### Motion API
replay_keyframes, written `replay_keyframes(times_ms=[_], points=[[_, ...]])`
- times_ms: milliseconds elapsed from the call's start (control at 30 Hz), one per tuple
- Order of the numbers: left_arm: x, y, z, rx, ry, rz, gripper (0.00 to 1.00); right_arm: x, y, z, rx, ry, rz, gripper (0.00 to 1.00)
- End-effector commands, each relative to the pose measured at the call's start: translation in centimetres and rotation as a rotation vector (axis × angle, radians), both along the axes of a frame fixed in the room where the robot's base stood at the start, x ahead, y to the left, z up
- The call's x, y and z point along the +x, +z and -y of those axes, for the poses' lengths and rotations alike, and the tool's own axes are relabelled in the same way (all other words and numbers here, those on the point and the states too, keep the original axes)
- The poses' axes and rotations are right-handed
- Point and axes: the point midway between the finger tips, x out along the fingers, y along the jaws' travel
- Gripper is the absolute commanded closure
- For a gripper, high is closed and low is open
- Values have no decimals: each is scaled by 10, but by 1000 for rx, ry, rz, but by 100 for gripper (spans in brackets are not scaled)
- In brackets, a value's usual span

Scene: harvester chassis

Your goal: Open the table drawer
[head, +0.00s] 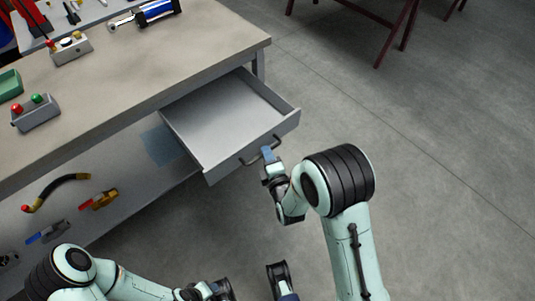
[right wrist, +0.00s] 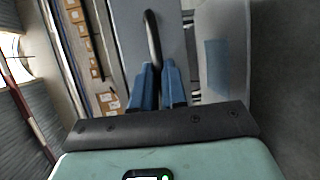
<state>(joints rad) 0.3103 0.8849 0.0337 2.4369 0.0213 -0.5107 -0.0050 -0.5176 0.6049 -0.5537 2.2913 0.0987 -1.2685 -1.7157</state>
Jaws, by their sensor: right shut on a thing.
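The table drawer (head: 225,118) is a grey, empty tray pulled well out from under the tabletop. Its dark bar handle (head: 247,161) is on the front panel, and it also shows in the right wrist view (right wrist: 151,35). My right gripper (head: 267,151) is at the handle, and its blue fingers (right wrist: 159,70) are shut on it in the right wrist view. My left arm's wrist end (head: 213,291) is low at the bottom edge of the head view, away from the drawer. Its fingers are not clear there.
The table (head: 130,85) carries a green-and-red button box (head: 36,113) and other parts on its top. Dark red trestle legs (head: 397,35) stand at the back. The floor right of the drawer is clear.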

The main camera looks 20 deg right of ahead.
Motion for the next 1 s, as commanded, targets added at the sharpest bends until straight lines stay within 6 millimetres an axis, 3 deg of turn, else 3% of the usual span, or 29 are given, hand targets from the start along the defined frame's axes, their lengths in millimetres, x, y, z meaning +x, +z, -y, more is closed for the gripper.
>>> replay_keyframes(times_ms=[300,333,400,767,1000], points=[[0,0,0,0,0,-1,47,0,0,-1,0,2,1,100],[0,0,0,0,0,-1,47,0,0,-1,0,2,1,81],[0,0,0,0,0,0,47,0,0,-1,0,2,1,62],[-1,1,0,-1,-1,-2,47,-4,1,-1,0,1,0,62],[-9,9,4,-12,-10,-25,47,-43,9,-3,1,1,-3,62]])
